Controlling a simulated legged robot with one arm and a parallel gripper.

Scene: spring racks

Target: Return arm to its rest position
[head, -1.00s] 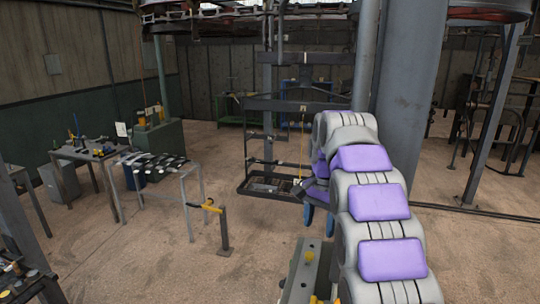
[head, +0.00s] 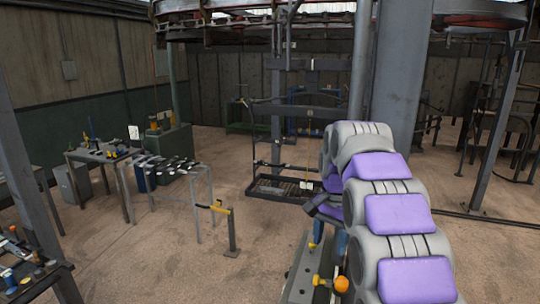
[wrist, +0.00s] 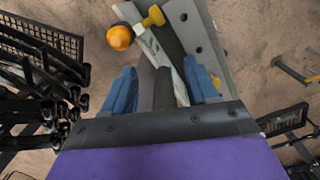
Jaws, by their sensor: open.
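My arm, with grey links and purple pads (head: 400,217), rises on the right of the head view and folds over forward. In the wrist view my gripper (wrist: 161,88) has its two blue fingers spread apart. No object is held between them. A grey plate with holes and an orange knob shows beyond the fingertips. In the head view my gripper is mostly hidden behind the arm; only a little blue (head: 341,243) shows low by the plate.
The grey plate (head: 302,268) with an orange knob (head: 341,284) stands close by the arm. A short post with a yellow bar (head: 221,209) is left of it. A table (head: 181,167) with dark parts stands further left. A thick column (head: 398,80) rises behind the arm. Floor between is bare.

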